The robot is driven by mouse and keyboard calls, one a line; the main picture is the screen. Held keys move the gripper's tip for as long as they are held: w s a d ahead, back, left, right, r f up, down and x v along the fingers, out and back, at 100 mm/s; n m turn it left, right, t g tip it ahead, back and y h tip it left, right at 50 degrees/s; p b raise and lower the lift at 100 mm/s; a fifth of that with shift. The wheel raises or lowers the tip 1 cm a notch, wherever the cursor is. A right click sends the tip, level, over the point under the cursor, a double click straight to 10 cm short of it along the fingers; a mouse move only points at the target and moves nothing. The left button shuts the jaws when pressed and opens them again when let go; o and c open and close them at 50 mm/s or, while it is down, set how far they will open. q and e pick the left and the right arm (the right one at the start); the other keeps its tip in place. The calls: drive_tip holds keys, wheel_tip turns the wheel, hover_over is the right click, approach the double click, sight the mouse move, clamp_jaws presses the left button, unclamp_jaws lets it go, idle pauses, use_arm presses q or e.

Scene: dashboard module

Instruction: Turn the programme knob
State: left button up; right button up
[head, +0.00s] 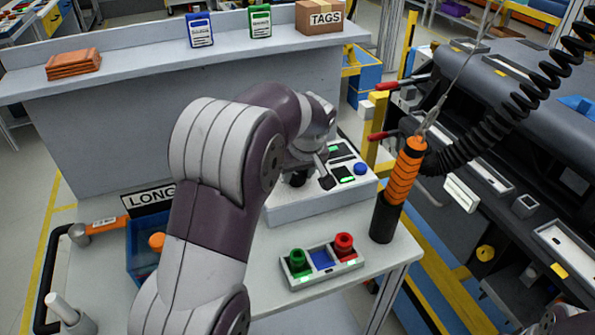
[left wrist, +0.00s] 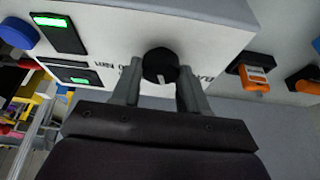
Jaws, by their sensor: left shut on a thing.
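The programme knob (left wrist: 161,65) is a round black knob with a short white pointer line, on the light face of the control box (head: 290,209). In the left wrist view the two fingers of my left gripper (left wrist: 160,80) stand on either side of the knob and are shut on it. Printed lettering beside the knob is partly covered by the fingers. In the head view my left gripper (head: 311,176) is at the box, and my wrist hides most of the knob. My right gripper is not in view.
The box also carries green-lit displays (left wrist: 60,34) and a blue button (head: 361,168). A tray (head: 322,277) with green and red parts stands in front. An orange-handled tool (head: 406,172) stands in a black holder at right. A blue bin (head: 139,254) is at left.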

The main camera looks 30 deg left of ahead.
use_arm(q)
drive_tip(key=o, duration=1)
drive_tip(key=shift+r, duration=0.1)
drive_tip(key=v, duration=0.8)
wheel_tip(320, 180, up, 4)
drive_tip(key=p, duration=0.4)
hover_over(302, 194)
drive_tip(key=s+d, duration=0.2)
drive_tip(key=shift+w+a+r, duration=0.15)
drive_tip(key=shift+w+a, duration=0.05)
